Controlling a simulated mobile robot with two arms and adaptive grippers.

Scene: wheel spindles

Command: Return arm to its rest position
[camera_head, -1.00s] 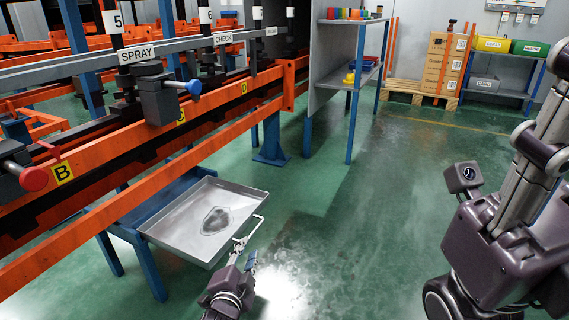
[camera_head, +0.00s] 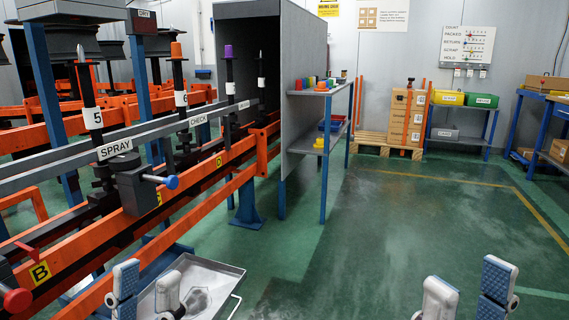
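My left gripper (camera_head: 148,290) shows at the bottom left of the head view. My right gripper (camera_head: 467,292) shows at the bottom right. Its two fingertips are also apart and empty, seen against the green floor. The arms behind both grippers are below the picture. The tray has a wire handle on its right side and a dark grey patch on its bottom. My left fingers hide part of it.
The orange rail line (camera_head: 190,172) with its spindles and labelled bar runs along the left. A grey booth (camera_head: 246,80) and blue-legged shelf (camera_head: 324,150) stand behind it. Cartons (camera_head: 406,118) on a pallet are at the back. The green floor (camera_head: 400,215) at centre and right is clear.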

